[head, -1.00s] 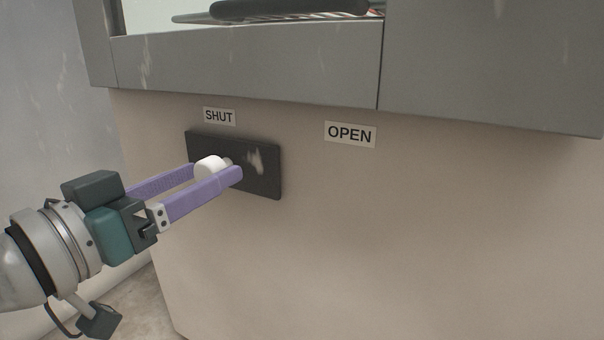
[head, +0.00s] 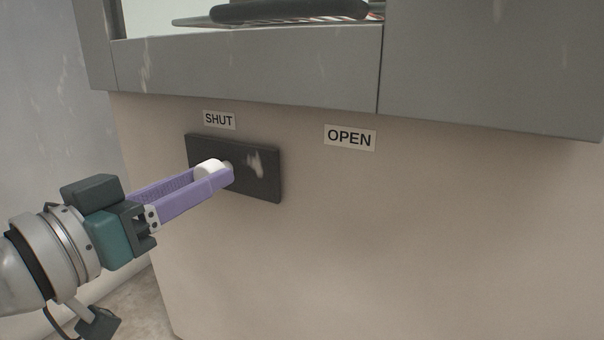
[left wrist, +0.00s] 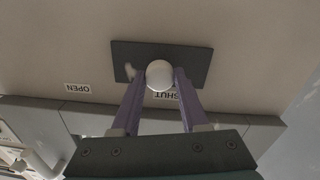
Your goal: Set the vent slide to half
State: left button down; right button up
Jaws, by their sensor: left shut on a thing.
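The vent slide is a dark rectangular plate (head: 262,183) on the beige wall, with a round white knob (head: 209,167) standing out from it. The plate is under the SHUT label (head: 219,120); the OPEN label (head: 350,137) is farther right. My left gripper (head: 217,173) is shut on the knob, one purple finger on each side. In the left wrist view the knob (left wrist: 159,75) sits between the two fingertips, in front of the dark plate (left wrist: 196,62). Part of the knob is hidden by the near finger. My right gripper is not in view.
A grey ledge (head: 240,72) runs above the labels, with a dark object (head: 290,10) on top of it. The wall right of the plate, below the OPEN label, is bare. A pale grey wall is at the far left.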

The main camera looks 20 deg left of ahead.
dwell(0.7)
pick_arm(q)
jog(key=d+p, duration=0.2)
jog(key=p, duration=0.1)
jog(key=shift+s+d+r, duration=0.15)
jog(key=shift+d+r, duration=0.2)
jog(key=d, duration=0.1)
jog(key=d+p, duration=0.1)
jog(key=d, duration=0.2)
jog(key=shift+s+d+f+p, duration=0.2)
jog(key=shift+f+p, duration=0.1)
jog(key=shift+p, duration=0.1)
jog(key=shift+d+f, duration=0.1)
jog(key=shift+c, duration=2.1)
grip_release()
jog(key=shift+a, duration=0.2)
